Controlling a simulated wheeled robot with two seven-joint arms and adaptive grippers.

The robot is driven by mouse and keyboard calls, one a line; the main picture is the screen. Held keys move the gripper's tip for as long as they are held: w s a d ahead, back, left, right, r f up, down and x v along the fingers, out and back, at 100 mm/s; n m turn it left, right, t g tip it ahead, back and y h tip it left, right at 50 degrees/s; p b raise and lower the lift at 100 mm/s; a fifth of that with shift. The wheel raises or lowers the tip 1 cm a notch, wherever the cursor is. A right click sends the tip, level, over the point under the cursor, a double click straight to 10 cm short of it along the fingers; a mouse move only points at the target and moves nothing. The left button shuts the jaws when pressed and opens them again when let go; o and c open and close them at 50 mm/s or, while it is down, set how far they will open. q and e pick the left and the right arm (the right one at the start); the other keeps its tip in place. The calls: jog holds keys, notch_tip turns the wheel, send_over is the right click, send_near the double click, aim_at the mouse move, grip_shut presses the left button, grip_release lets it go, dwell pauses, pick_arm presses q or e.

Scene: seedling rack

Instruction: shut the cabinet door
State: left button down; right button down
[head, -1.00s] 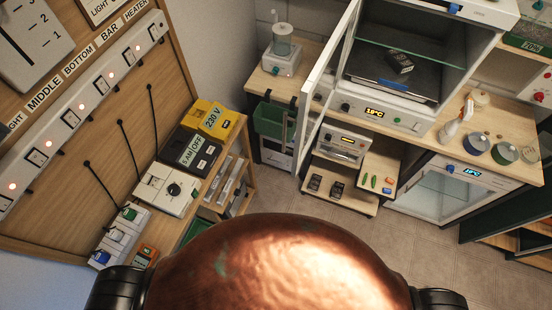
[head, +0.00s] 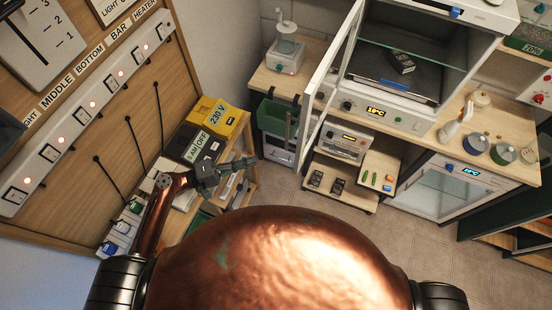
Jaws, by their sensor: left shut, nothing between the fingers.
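The white cabinet (head: 386,115) stands on the wooden bench at the upper right, with a lit display on its front panel. Its glazed, white-framed door (head: 317,100) stands wide open on the left side, swung out toward me. A glass shelf (head: 412,50) and a small dark tray (head: 403,62) show inside. My left gripper (head: 246,163) is shut and empty, over the side table at the left. It is to the left of the door's lower end and apart from it in the picture. My right gripper is out of view.
A yellow box marked 230 V (head: 216,117) and other devices stand on the side table near my left arm. A second glazed cabinet (head: 450,192) is below the bench. A low wooden shelf (head: 345,195) holds small trays. Floor (head: 420,245) is clear in front.

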pick_arm(q)
jog(key=s+p+x, duration=0.1)
jog(key=p+x, duration=0.1)
jog(key=x, duration=0.4)
jog(key=s+d+p+x, duration=0.1)
jog(key=p+x, duration=0.2)
jog(key=x, duration=0.3)
jog(key=shift+s+d, duration=0.15)
jog(key=shift+d, duration=0.25)
